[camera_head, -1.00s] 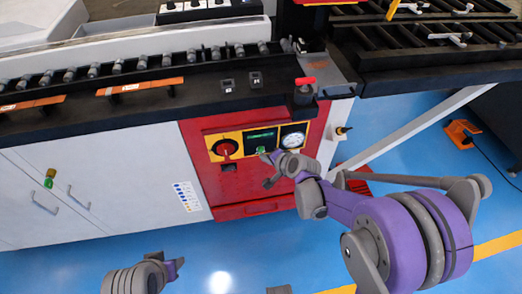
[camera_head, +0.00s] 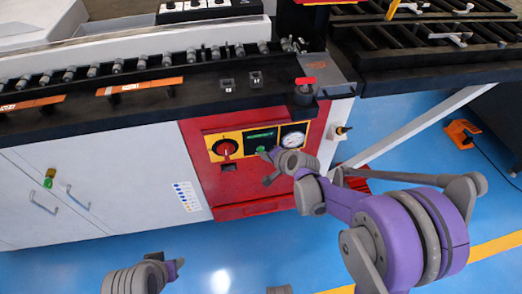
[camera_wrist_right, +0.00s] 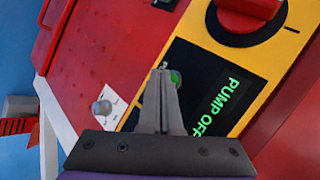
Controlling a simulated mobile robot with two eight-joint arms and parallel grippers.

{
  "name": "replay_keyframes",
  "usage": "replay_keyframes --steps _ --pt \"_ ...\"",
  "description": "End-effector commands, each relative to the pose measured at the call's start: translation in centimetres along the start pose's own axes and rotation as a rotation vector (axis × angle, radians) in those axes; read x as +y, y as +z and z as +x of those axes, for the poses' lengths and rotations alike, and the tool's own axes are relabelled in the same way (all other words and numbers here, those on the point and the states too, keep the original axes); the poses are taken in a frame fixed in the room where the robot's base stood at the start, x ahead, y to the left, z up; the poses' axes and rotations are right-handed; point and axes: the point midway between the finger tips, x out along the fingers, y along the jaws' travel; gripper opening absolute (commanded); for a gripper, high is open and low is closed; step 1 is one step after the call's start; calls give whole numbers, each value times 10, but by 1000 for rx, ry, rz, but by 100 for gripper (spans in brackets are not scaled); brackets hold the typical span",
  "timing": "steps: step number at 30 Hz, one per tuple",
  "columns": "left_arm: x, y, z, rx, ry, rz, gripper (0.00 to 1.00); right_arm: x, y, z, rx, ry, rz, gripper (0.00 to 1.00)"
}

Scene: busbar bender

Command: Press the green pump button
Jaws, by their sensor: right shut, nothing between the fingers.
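The green pump button (camera_head: 262,149) sits on the yellow-framed black panel of the red cabinet front, below a small green-lit display. In the right wrist view the button (camera_wrist_right: 176,78) shows just beside my fingertips, partly hidden by them. The display (camera_wrist_right: 218,104) there reads "PUMP OFF". My right gripper (camera_head: 268,156) is shut and empty, its tips at or very close to the button; I cannot tell whether they touch. The shut fingers also fill the middle of the right wrist view (camera_wrist_right: 162,75). My left gripper (camera_head: 176,267) is low in the head view, away from the panel; its jaws are unclear.
A red rotary knob (camera_head: 225,147) is left of the button and a round gauge (camera_head: 292,137) is right of it. An orange foot pedal (camera_head: 462,133) lies on the blue floor at right.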

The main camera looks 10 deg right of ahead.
Motion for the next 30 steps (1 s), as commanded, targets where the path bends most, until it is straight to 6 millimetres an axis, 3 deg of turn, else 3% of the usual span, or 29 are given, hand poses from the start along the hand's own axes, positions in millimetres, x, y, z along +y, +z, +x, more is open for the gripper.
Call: replay_keyframes --steps 30 --pt "0 0 1 0 0 0 50 -4 -4 6 0 0 0 0"
